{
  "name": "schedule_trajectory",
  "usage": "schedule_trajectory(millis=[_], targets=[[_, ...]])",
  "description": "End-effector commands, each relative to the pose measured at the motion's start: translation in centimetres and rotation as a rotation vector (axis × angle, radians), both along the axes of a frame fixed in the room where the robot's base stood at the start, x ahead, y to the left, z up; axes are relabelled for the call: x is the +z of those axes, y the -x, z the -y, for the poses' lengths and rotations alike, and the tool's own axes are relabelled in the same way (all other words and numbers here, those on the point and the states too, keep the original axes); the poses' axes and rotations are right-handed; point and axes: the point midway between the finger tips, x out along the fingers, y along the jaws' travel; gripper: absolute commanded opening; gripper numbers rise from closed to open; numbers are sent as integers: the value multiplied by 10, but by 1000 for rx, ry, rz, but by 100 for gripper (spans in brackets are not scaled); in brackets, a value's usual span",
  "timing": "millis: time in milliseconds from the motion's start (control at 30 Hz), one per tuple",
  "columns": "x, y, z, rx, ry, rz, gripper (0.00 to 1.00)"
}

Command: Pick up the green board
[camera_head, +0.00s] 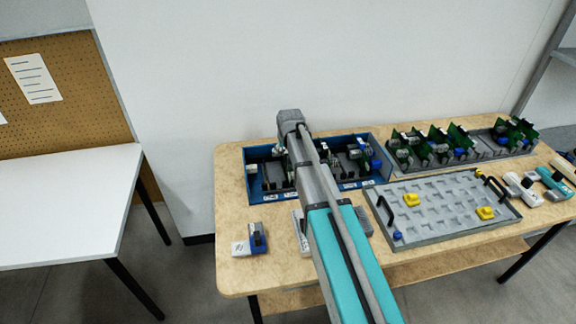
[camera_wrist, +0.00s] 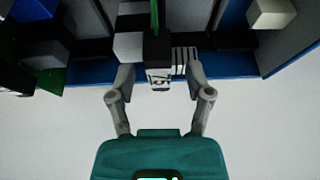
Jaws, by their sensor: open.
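In the wrist view a thin green board (camera_wrist: 154,14) shows nearly edge-on at the top centre. A dark block with a white label (camera_wrist: 158,78) is just below it in the picture, between the fingers. My gripper (camera_wrist: 160,76) is open, with one finger on each side of this block; I cannot tell whether they touch it. In the head view my arm reaches over the blue tray (camera_head: 376,146) and mostly hides the gripper. Several more green boards (camera_head: 457,137) stand upright in the grey rack at the back right.
The blue tray holds several dark modules. A grey plate with pockets (camera_head: 440,236), black handles and yellow pieces lies at the right front. A blue-grey part (camera_head: 258,238) lies at the table's left front. The wooden table (camera_head: 236,205) has bare room there. A wall stands behind.

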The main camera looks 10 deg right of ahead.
Motion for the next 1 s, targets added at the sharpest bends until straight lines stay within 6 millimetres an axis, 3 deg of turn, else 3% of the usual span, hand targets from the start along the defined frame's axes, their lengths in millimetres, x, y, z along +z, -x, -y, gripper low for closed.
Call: schedule_trajectory(millis=[600,967,1000], targets=[[-1,0,0,0,0,0,66],[-1,-1,0,0,0,0,1],[-1,-1,0,0,0,0,0]])
